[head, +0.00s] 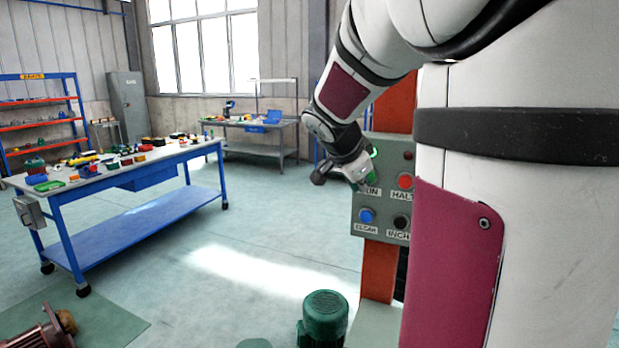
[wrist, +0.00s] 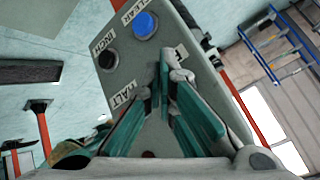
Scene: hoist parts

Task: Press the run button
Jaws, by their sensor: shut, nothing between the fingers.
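The grey control panel (head: 393,150) stands on an orange-red post. It carries a red HALT button (head: 405,181), a blue CLEAR button (head: 367,215) and a black INCH button (head: 401,222). The run button is hidden behind my gripper (head: 362,176); only part of its label (head: 372,191) shows. In the wrist view the panel (wrist: 160,50) shows the blue button (wrist: 145,25), the black button (wrist: 107,60) and part of the run label (wrist: 181,53). My gripper (wrist: 166,78) is shut and empty, its teal fingers over the run button's area. I cannot tell whether they touch it.
A blue workbench (head: 135,215) with many small parts stands at the left. A green motor (head: 323,318) is below the panel, and another machine part (head: 50,330) lies at the lower left. Shelving (head: 40,103) and a second bench (head: 250,125) are farther back. The floor between is clear.

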